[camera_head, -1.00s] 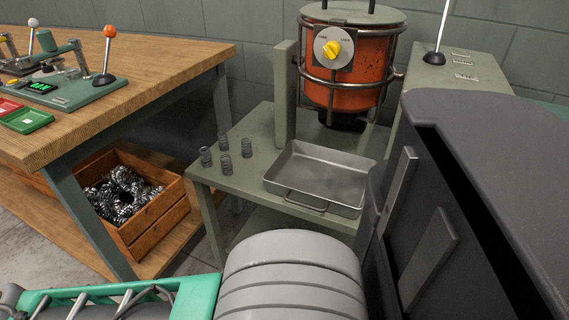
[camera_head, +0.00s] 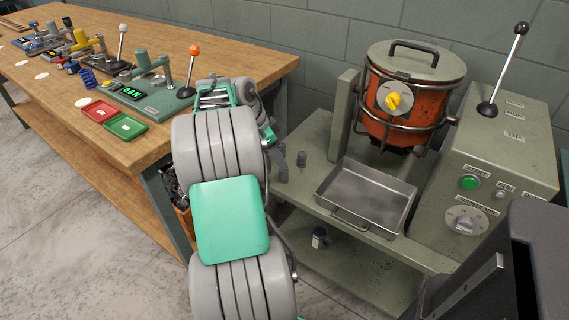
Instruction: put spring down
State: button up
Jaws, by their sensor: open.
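One small dark grey spring (camera_head: 301,159) stands upright on the green-grey table (camera_head: 315,132), left of the metal tray. My arm covers the table's left end, so any other springs there are hidden. My gripper (camera_head: 281,165) is only partly seen at the far end of my arm, low over that left end, just left of the visible spring. It is open; its fingertips are mostly hidden, and I see no spring between them.
The metal tray (camera_head: 338,215) sits under the orange pot (camera_head: 408,98). A control box (camera_head: 495,150) with a lever stands right. A small cylindrical object (camera_head: 319,238) is on the lower shelf. The bench holds a green tester (camera_head: 160,97) and red and green trays (camera_head: 125,127).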

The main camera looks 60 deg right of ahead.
aim_at(284, 175)
jog(key=x, duration=0.2)
jog(key=b+x, duration=0.1)
jog(key=x, duration=0.1)
jog(key=b+x, duration=0.1)
jog(key=x, duration=0.1)
jog(key=shift+s+a+f, duration=0.15)
jog(key=shift+a+f, duration=0.05)
jog(key=shift+f, duration=0.25)
jog(key=shift+d+f, duration=0.15)
jog(key=shift+f, duration=0.15)
jog(key=shift+r, duration=0.1)
grip_shut()
